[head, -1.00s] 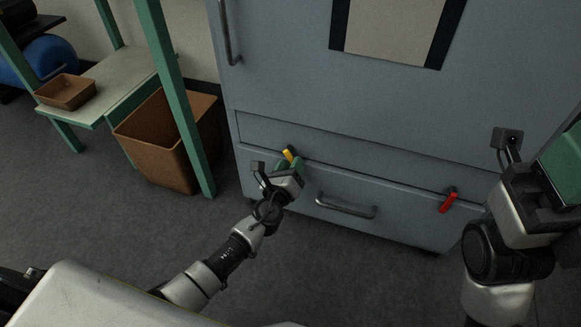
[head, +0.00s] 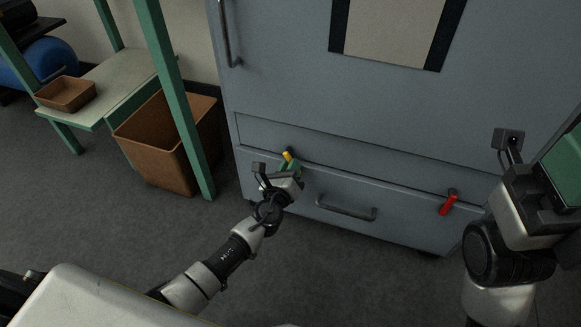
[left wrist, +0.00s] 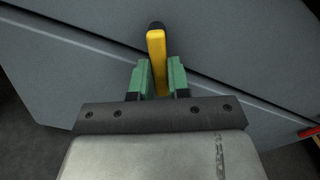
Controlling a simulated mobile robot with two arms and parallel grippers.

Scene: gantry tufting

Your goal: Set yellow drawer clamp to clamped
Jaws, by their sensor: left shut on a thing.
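The yellow drawer clamp (head: 287,157) is a small lever on the grey cabinet, at the seam above the low drawer (head: 400,222). In the left wrist view the yellow clamp (left wrist: 157,58) stands nearly upright from a dark pivot, tilted slightly. My left gripper (head: 291,168) is at the clamp, and its green fingers (left wrist: 158,80) are shut on the lower part of the lever. The fingers hide part of the lever in the head view.
A red clamp (head: 448,204) sits at the drawer's right side, and a drawer handle (head: 346,209) lies between. A green-framed bench (head: 100,80) with a brown tray (head: 66,93) and a brown bin (head: 165,140) stand to the left. The floor before the cabinet is clear.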

